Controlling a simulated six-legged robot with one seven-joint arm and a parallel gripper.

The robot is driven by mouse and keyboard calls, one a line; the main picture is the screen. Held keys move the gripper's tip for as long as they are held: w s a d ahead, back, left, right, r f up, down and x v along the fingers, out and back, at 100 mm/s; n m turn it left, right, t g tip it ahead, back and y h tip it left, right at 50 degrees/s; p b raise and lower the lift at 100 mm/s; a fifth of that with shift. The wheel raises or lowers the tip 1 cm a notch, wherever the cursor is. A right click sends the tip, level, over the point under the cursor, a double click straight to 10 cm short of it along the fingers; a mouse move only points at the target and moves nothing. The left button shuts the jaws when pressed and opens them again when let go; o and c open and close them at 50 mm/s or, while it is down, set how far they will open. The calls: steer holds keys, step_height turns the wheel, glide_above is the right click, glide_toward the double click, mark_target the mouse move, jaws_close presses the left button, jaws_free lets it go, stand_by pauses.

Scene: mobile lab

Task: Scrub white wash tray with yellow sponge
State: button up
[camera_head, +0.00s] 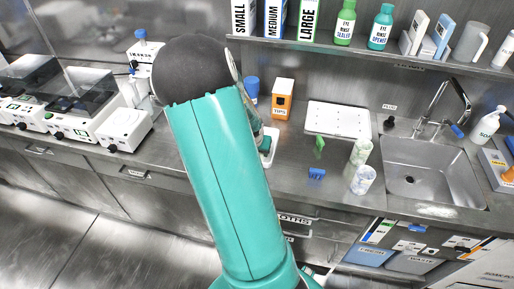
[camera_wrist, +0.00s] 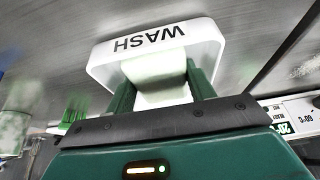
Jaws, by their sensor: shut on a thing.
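The white wash tray (camera_wrist: 205,38), marked WASH on its wall, lies just beyond my gripper in the wrist view. Part of it shows in the head view (camera_head: 272,149), to the right of my arm on the steel counter. My gripper (camera_wrist: 160,88) has its two green fingers shut on a pale block (camera_wrist: 160,70), which looks like the sponge, though its colour is washed out to near white. The block is at or inside the tray; I cannot tell whether it touches the floor. In the head view my arm hides much of the gripper and tray.
An orange-and-white tips box (camera_head: 283,98) and a white rack (camera_head: 338,120) stand behind. Two pale cups (camera_head: 361,166), a green piece (camera_head: 320,144) and a blue piece (camera_head: 317,173) are to the right. A sink (camera_head: 432,175) lies farther right, under a shelf (camera_head: 390,60).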

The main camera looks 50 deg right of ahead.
steer(key=shift+w+d+f, duration=0.1)
steer(key=shift+w+d, duration=0.25)
steer(key=shift+d, duration=0.45)
steer(key=shift+w+d+f, duration=0.1)
steer(key=shift+w+d, duration=0.25)
steer(key=shift+d, duration=0.45)
steer(key=shift+s+a+r, duration=0.1)
steer(key=shift+s+a, duration=0.3)
steer(key=shift+a, duration=0.45)
steer(key=shift+s+a, duration=0.35)
steer(key=shift+a, duration=0.5)
steer(key=shift+w+d+r, duration=0.1)
steer(key=shift+w+d, duration=0.15)
steer(key=shift+d, duration=0.35)
steer(key=shift+w+d+r, duration=0.1)
steer(key=shift+w+d, duration=0.15)
steer(key=shift+d, duration=0.3)
steer(key=shift+w+d, duration=0.25)
steer(key=shift+d, duration=0.35)
steer(key=shift+r, duration=4)
steer(key=shift+a, duration=0.1)
